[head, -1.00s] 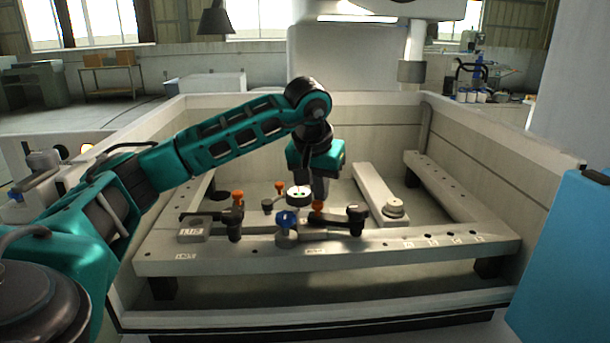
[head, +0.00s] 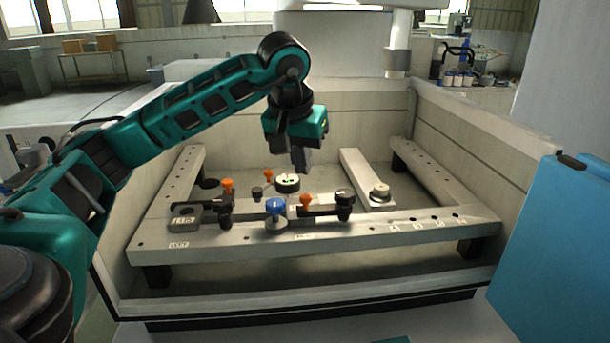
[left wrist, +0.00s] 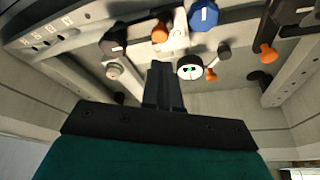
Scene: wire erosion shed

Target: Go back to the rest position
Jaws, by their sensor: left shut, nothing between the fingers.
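My left gripper (head: 300,160) hangs pointing down over the machine tank, above the clamping frame (head: 400,233). Its fingers are shut with nothing between them. In the left wrist view the closed fingers (left wrist: 163,88) show at the middle, beside a round dial (left wrist: 189,68). In the head view the dial (head: 287,183) lies just below and left of the fingertips, apart from them. My right gripper is not in view.
The frame carries a blue knob (head: 276,207), orange knobs (head: 227,185), black knobs (head: 344,198) and a round stacked piece (head: 380,190). The tank's right wall (head: 480,150) and a blue panel (head: 550,240) stand to the right. There is free air above the frame.

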